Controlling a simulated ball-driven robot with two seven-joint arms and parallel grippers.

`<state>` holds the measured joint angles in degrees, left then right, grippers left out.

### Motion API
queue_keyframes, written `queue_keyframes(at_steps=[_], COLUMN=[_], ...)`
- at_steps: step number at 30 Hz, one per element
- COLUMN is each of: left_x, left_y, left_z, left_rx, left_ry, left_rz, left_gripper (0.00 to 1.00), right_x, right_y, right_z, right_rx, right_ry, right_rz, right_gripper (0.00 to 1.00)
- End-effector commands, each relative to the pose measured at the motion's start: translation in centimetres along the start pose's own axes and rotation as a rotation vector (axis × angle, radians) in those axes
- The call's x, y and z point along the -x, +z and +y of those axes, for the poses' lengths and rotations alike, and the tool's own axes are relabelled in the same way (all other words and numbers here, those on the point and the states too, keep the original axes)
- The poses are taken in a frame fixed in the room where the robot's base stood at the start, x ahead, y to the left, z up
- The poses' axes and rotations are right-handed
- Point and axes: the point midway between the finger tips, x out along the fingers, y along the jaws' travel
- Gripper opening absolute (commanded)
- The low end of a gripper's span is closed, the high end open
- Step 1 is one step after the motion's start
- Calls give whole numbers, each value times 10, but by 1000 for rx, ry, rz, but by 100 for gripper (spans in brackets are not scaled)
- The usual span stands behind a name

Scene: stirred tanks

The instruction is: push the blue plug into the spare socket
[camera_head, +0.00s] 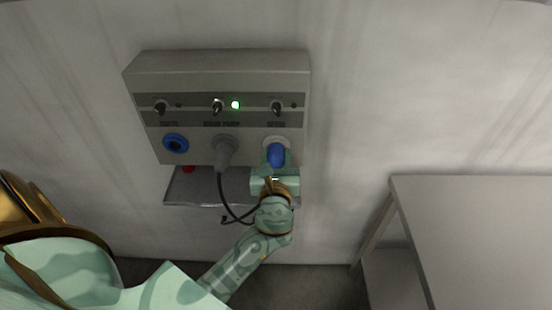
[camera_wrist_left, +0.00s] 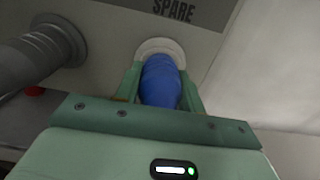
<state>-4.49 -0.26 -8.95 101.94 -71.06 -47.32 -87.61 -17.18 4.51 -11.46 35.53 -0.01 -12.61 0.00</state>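The blue plug (camera_head: 276,154) is at the right end of the grey wall panel, in front of the spare socket (camera_head: 275,141). My left gripper (camera_head: 277,165) is shut on the plug, one finger on each side, as the left wrist view also shows on the blue plug (camera_wrist_left: 160,82). The plug points at the white ring of the spare socket (camera_wrist_left: 160,46), under the SPARE label. Its front end meets the ring; how deep it sits is hidden by the plug itself. My right gripper is not in view.
A grey plug (camera_head: 224,152) with a dark cable sits in the middle socket, left of my gripper; a blue socket (camera_head: 176,143) is at the far left. A green light (camera_head: 235,105) is lit. A shelf (camera_head: 205,189) lies below the panel. A grey table (camera_head: 480,230) stands at right.

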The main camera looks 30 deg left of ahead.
Motion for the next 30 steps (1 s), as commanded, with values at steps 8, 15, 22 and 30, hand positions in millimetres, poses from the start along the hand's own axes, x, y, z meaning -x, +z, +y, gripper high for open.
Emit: queue_keyframes(at_steps=[8,15,22,30], left_x=[0,11,59,123], left_y=[0,-2,-2,-3], left_z=[0,0,0,0], left_rx=[0,-1,1,0], left_ry=[0,-2,0,-1], left_rz=[0,2,4,5], left_gripper=[63,63,63,63], right_x=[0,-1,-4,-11], right_y=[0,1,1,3], right_z=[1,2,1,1], right_rx=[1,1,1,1], right_ry=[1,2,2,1], right_rz=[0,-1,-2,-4], right_gripper=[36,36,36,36])
